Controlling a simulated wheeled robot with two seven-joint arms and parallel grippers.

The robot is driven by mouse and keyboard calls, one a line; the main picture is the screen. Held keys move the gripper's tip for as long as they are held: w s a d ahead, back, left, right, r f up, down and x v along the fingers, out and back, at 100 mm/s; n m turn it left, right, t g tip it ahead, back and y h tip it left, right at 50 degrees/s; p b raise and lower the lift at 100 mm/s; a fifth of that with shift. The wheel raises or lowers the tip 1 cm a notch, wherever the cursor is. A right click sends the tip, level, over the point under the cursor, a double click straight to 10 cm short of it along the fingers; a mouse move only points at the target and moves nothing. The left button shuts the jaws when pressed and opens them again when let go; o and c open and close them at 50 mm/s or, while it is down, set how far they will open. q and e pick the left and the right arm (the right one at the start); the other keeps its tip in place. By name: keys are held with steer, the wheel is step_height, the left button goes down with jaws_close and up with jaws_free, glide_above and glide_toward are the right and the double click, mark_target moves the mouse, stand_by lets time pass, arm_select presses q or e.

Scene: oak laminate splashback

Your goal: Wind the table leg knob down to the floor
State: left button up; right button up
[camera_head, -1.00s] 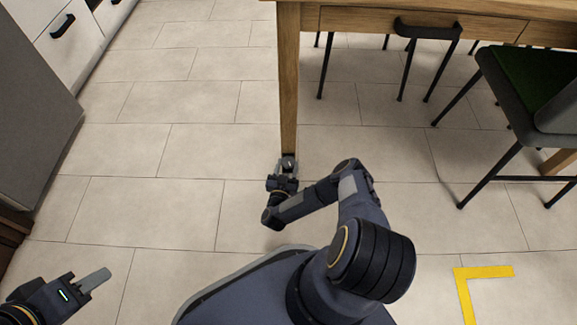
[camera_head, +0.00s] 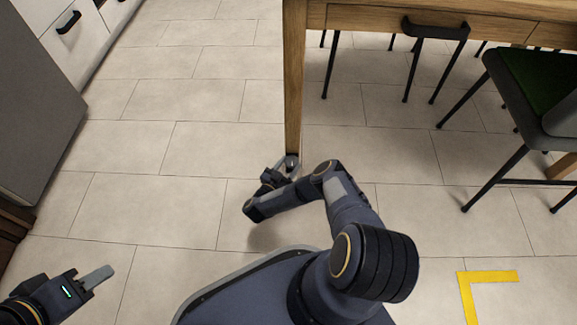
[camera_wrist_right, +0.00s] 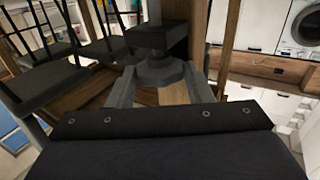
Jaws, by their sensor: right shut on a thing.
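The wooden table leg (camera_head: 294,90) comes down at the table's near left corner and ends in a black foot piece, seen in the right wrist view (camera_wrist_right: 157,38). Below that piece is the grey knob (camera_wrist_right: 160,70) on a short stem. My right gripper (camera_head: 291,163) is at the foot of the leg. In the right wrist view its two fingers (camera_wrist_right: 158,84) are on either side of the knob and shut on it. Whether the knob touches the floor is hidden. My left gripper (camera_head: 97,278) is empty at lower left, well away from the leg; its finger gap cannot be made out.
A chair with a green seat (camera_head: 545,78) stands at the right. A dark-handled drawer (camera_head: 435,27) is in the table front. A grey cabinet side (camera_head: 35,100) is at the left. Yellow tape (camera_head: 487,277) marks the floor at lower right. The tiled floor left of the leg is clear.

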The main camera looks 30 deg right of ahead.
mark_target(287, 165)
steer(key=shift+r, duration=0.1)
steer(key=o, duration=1)
steer(key=shift+a, duration=0.1)
steer(key=v, duration=0.4)
steer(key=shift+w+p, duration=0.1)
steer(key=shift+p, duration=0.3)
steer(key=shift+v, duration=1.9)
